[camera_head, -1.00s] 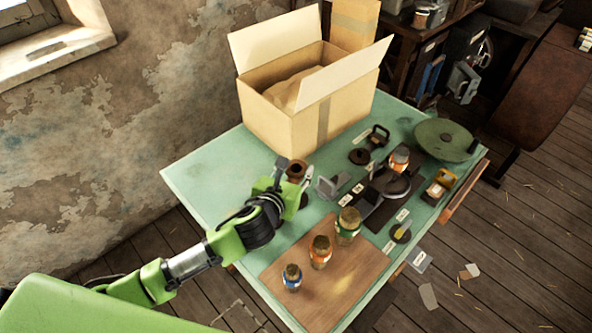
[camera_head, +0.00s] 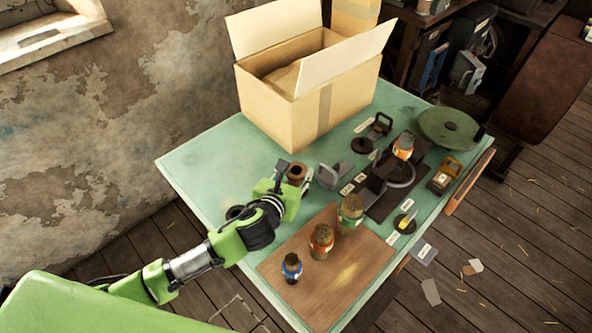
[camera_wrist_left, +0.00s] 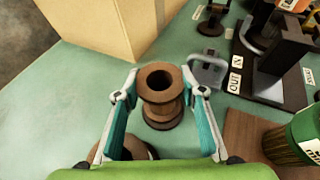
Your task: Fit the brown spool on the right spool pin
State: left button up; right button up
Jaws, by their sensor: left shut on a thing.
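The brown spool (camera_head: 297,171) is upright between the fingertips of my left gripper (camera_head: 295,176), which is shut on it. In the left wrist view the spool (camera_wrist_left: 162,95) shows its open top hole, with a pale finger on each side. A second dark round part (camera_head: 235,212) shows left of the gripper, partly hidden by my arm. The right spool pin itself is not clearly visible. My right gripper is not in view.
A cardboard box (camera_head: 320,112) stands behind on the green table (camera_head: 200,160). A grey bracket (camera_head: 334,176) is close right of the spool. Several corked bottles stand on or beside a wooden board (camera_head: 350,265) in front. A dark press-like device (camera_head: 395,185) stands further right.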

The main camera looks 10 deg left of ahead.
pick_arm(q)
jog(key=o, duration=1.2)
jog(key=shift+s, duration=0.2)
jog(key=v, duration=1.1)
jog(key=shift+s+a+r, duration=0.15)
jog(key=shift+s+r, duration=0.05)
jog(key=shift+s, duration=0.1)
